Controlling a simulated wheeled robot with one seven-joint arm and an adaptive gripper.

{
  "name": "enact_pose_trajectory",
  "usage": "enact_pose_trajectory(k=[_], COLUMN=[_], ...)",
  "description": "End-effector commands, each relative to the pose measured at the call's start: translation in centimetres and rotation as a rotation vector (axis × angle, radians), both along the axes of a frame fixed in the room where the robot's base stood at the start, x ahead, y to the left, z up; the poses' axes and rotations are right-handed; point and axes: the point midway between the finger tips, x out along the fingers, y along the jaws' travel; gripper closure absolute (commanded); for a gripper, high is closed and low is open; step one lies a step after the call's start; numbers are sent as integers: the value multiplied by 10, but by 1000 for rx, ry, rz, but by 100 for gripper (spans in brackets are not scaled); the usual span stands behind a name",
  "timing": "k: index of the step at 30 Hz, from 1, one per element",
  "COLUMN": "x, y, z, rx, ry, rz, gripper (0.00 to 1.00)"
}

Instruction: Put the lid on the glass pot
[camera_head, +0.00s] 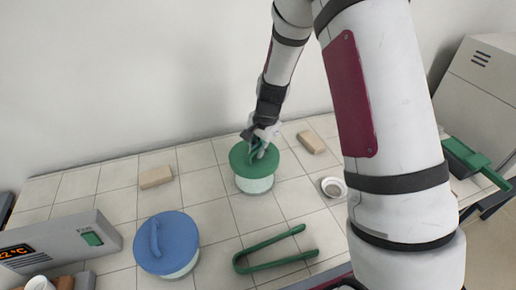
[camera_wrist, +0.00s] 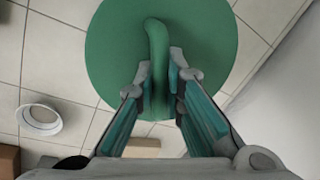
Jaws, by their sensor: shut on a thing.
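A round green lid (camera_head: 239,157) with a raised handle is over a pale glass pot (camera_head: 254,185) in the middle of the tiled table. The lid looks level and lined up with the pot. I cannot tell whether it rests fully on the rim. My gripper (camera_head: 261,147) is shut on the lid's handle from above. In the wrist view, the fingers (camera_wrist: 159,80) sit on both sides of the handle of the green lid (camera_wrist: 115,50), and the pot is hidden under the lid. A blue lid (camera_head: 181,240) covers a second glass pot (camera_head: 183,270) at the front left.
Green tongs (camera_head: 270,264) lie in front of the pot. Tan blocks (camera_head: 156,177) (camera_head: 311,142) lie on either side. A small white dish (camera_head: 334,187) is at the right. A device with a display (camera_head: 60,243) stands at the left. The wall is close behind.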

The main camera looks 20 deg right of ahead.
Motion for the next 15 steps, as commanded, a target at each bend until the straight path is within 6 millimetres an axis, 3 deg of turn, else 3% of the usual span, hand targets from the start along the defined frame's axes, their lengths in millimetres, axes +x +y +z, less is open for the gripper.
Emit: enact_pose_trajectory(k=[15], x=[0], y=[0], z=[-10], rx=[-1], ry=[0], rz=[0], gripper=[100])
